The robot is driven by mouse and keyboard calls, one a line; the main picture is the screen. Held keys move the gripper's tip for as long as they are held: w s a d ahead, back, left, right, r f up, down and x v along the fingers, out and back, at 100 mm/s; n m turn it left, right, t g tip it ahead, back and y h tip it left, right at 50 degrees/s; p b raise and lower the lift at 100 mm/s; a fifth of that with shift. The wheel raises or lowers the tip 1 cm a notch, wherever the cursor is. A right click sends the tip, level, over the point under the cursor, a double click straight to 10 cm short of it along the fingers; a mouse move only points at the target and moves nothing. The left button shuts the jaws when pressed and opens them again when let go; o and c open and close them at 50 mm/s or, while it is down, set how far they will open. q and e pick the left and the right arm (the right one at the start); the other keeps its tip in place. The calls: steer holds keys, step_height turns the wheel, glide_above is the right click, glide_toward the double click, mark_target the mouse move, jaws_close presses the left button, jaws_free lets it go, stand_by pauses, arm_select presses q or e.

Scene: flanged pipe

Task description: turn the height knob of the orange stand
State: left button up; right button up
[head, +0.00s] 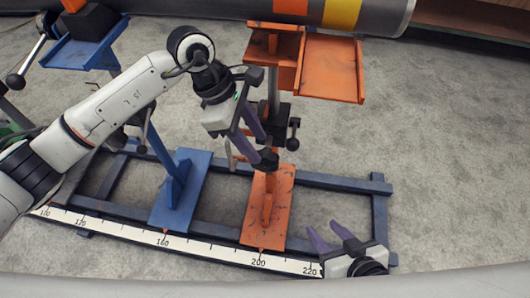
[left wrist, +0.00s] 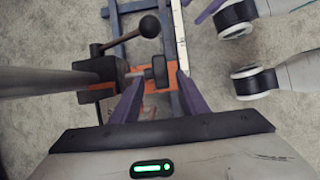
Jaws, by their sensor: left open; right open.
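The orange stand (head: 268,205) rises from the rail frame, with a steel post and a black clamp block (head: 280,117). In the left wrist view the clamp (left wrist: 112,68) carries a short black round knob (left wrist: 158,71) and a lever with a black ball (left wrist: 150,27). I cannot tell for certain which is the height knob. My left gripper (head: 262,150) is open, its purple fingers pointing down beside the post. In its wrist view (left wrist: 158,92) the round knob appears between the fingertips, with gaps on both sides. My right gripper (head: 328,237) is open and empty near the front rail.
A blue stand (head: 180,190) stands left of the orange one on the blue rail frame (head: 380,215). A numbered scale (head: 190,243) runs along the front. The orange top tray (head: 333,68) and a large striped pipe (head: 370,15) are behind. Bare floor lies to the right.

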mark_target(262, 153)
arm_select(q)
steer(key=x, duration=0.4)
steer(key=shift+s+d+f, duration=0.1)
steer(key=shift+d+f, duration=0.05)
steer(key=shift+f, duration=0.2)
steer(key=shift+d+f+b, duration=0.25)
steer(key=shift+f+b, duration=0.05)
steer(key=shift+f, duration=0.4)
arm_select(e)
steer(key=shift+s+a+f, duration=0.1)
steer(key=shift+s+f, duration=0.05)
steer(key=shift+s, duration=0.1)
arm_select(q)
steer(key=shift+c, duration=0.5)
